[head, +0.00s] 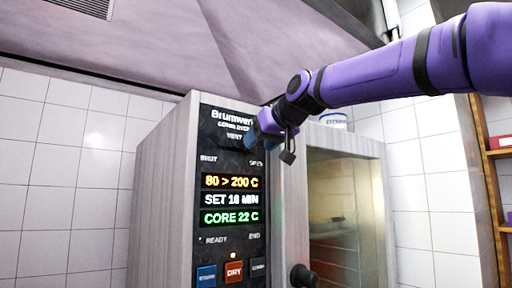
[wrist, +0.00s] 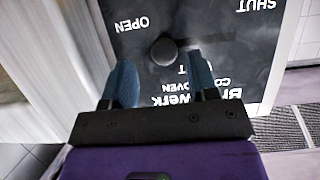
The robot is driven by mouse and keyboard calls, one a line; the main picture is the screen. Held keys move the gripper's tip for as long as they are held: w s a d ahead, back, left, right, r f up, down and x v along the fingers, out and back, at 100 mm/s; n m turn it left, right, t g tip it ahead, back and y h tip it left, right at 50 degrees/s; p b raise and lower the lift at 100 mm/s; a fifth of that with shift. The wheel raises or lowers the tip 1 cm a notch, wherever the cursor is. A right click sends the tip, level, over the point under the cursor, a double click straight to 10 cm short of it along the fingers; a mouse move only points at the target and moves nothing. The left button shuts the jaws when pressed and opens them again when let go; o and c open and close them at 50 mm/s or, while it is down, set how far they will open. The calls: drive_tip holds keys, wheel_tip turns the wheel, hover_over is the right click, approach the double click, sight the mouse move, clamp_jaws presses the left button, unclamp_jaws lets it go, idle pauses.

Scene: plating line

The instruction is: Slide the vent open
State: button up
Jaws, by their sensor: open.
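The vent knob (wrist: 163,52) is a dark round knob on the black oven panel (wrist: 222,50). In the wrist view it stands between and just beyond my gripper's (wrist: 161,63) two blue fingertips, with a gap on each side. My gripper is open and empty. The panel lettering is upside down there: OPEN (wrist: 132,23) at left, SHUT (wrist: 257,5) at right. The knob looks nearer OPEN, though the slanted view makes this uncertain. In the head view my gripper (head: 254,138) is at the panel's upper part, hiding the knob and part of the vent scale.
The oven (head: 165,190) has a glass door (head: 333,215) at right with a dark round handle (head: 303,276). Lit displays (head: 231,200) and several buttons, one red (head: 234,272), sit below the vent scale. A white tub (head: 334,120) stands on top behind my arm.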

drive_tip(key=v, duration=0.8)
drive_tip(key=shift+d, duration=0.1)
